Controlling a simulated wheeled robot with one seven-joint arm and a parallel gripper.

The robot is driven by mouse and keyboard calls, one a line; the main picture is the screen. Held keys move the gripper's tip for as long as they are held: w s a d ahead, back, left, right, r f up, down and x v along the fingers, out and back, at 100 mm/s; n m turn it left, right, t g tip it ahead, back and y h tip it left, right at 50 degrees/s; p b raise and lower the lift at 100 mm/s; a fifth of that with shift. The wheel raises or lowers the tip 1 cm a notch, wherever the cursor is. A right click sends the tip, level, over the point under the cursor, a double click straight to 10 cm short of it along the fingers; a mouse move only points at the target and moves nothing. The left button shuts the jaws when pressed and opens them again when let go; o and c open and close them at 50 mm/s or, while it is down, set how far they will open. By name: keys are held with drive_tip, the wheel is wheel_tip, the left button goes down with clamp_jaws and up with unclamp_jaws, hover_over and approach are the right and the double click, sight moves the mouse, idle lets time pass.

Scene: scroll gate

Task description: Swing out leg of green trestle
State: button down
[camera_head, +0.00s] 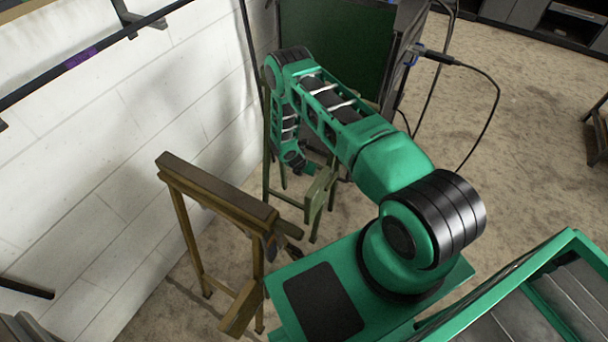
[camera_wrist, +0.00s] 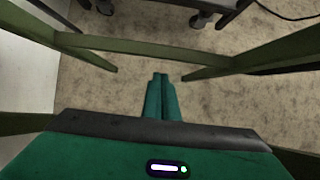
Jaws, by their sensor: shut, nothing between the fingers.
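The green trestle (camera_head: 319,193) is olive-coloured and stands on the floor beyond my base, partly hidden behind my arm in the head view. My gripper (camera_head: 306,168) is low among the trestle's members.
A brown trestle (camera_head: 215,190) stands at the left, close to my base. A white block wall (camera_head: 110,120) runs along the left. A dark green panel (camera_head: 335,45) stands behind. Black cables (camera_head: 490,110) loop at the right. Carpeted floor (camera_head: 535,130) is clear at the right.

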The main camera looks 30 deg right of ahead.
drive_tip(key=shift+w+d+r, duration=0.2)
drive_tip(key=shift+w+d, duration=0.3)
drive_tip(key=shift+d, duration=0.25)
